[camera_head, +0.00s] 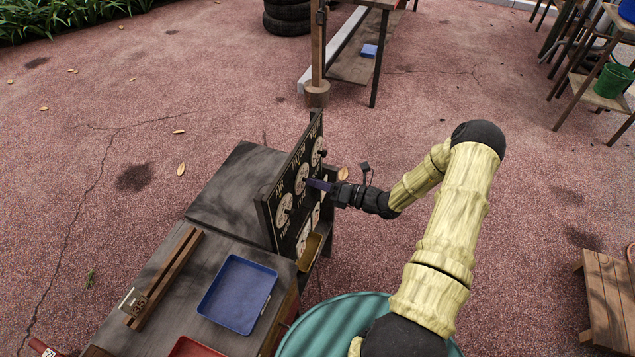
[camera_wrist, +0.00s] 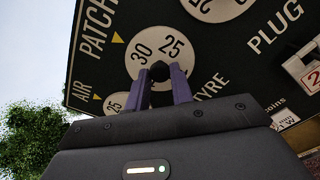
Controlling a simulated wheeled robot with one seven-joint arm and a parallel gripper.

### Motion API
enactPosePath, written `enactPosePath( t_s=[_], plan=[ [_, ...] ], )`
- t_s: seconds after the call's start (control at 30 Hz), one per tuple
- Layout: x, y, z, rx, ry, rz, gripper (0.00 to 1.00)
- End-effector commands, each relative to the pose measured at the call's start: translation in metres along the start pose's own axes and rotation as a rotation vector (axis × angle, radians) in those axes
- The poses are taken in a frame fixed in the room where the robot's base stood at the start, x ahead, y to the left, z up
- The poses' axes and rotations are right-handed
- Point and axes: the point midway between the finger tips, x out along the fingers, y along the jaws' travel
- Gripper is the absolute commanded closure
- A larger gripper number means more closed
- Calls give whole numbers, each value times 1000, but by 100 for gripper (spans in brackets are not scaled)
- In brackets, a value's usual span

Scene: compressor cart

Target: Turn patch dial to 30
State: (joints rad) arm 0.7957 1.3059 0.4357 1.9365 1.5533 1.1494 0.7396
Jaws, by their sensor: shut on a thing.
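The dark board (camera_head: 278,190) stands upright on the cart with a row of white dials. The patch dial (camera_head: 302,179) is the middle one. In the wrist view the patch dial (camera_wrist: 138,62) shows 30 and 25. An orange triangle sits at its rim beside the word PATCH. The 30 is the number nearest that triangle, slightly off its line. My gripper (camera_head: 322,185) reaches the middle dial from the right. Its purple fingers (camera_wrist: 160,88) are shut on the dial's black knob (camera_wrist: 160,71). The fingers and knob hide the dial's lower part.
Neighbouring dials (camera_head: 284,209) and (camera_head: 317,152) sit close on either side of the board. A blue tray (camera_head: 238,293) and a wooden rail (camera_head: 165,275) lie on the cart top. A small yellow bin (camera_head: 311,252) is below the dials. The ground right of the board is open.

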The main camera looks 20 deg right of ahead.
Motion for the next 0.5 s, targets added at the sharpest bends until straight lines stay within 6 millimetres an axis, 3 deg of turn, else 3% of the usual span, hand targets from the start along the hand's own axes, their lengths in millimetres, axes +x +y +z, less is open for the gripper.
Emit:
enactPosePath(
  t_s=[0.17, 0.2, 0.3, 0.5],
  plan=[
    [-1, -1, 0, 1, -2, -3, 100],
    [-1, -1, 0, 1, -2, -3, 71],
    [-1, -1, 0, 0, -2, -3, 55],
    [0, 0, 0, 0, -1, -1, 55]
  ],
)
